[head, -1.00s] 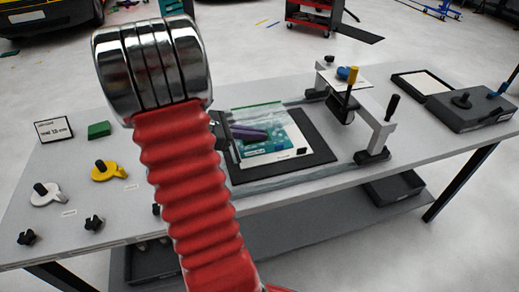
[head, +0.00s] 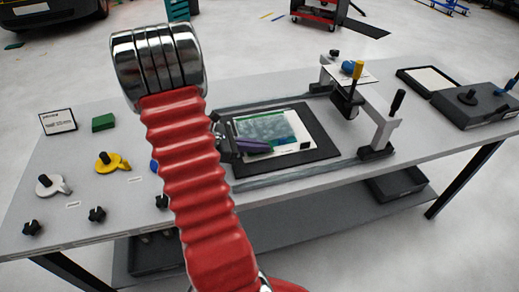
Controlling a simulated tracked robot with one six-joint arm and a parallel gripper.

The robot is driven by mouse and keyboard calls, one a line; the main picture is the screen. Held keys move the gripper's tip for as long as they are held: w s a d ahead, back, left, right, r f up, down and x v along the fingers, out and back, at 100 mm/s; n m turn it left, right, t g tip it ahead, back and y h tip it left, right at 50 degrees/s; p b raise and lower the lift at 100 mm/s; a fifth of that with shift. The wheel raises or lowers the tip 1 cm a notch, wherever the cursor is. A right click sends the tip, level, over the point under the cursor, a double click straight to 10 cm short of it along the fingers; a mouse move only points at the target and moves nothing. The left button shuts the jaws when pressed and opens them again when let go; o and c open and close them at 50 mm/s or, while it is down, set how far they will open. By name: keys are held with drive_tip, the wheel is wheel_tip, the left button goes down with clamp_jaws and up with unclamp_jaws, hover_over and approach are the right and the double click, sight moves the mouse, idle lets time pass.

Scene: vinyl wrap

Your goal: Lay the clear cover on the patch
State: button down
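A teal printed patch (head: 265,127) lies on a white sheet (head: 299,132) on the black mat (head: 327,150) in the middle of the table. The patch looks hazy, as if under a clear film, but I cannot make out the clear cover's edges. My gripper (head: 236,146) is low at the left side of the white sheet, partly hidden by my red arm.
A frame with black and yellow handles (head: 355,95) stands at the mat's right. A grey box (head: 470,107) and a black tray (head: 428,82) are at the far right. Yellow (head: 112,163) and white (head: 52,186) knobs, a green block (head: 103,122) and a sign (head: 58,121) are at the left.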

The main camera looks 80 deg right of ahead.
drive_tip(key=shift+f, duration=0.45)
drive_tip(key=c, duration=2.4)
unclamp_jaws()
drive_tip(key=shift+c, duration=0.2)
drive_tip(key=o, duration=0.5)
drive_tip(key=shift+c, duration=0.2)
drive_tip(key=shift+w+r, duration=0.1)
drive_tip(key=v, duration=1.1)
drive_tip(key=shift+w+a, duration=0.1)
drive_tip(key=shift+w, duration=0.05)
drive_tip(key=shift+w+a+r, duration=0.15)
drive_tip(key=shift+w, duration=0.05)
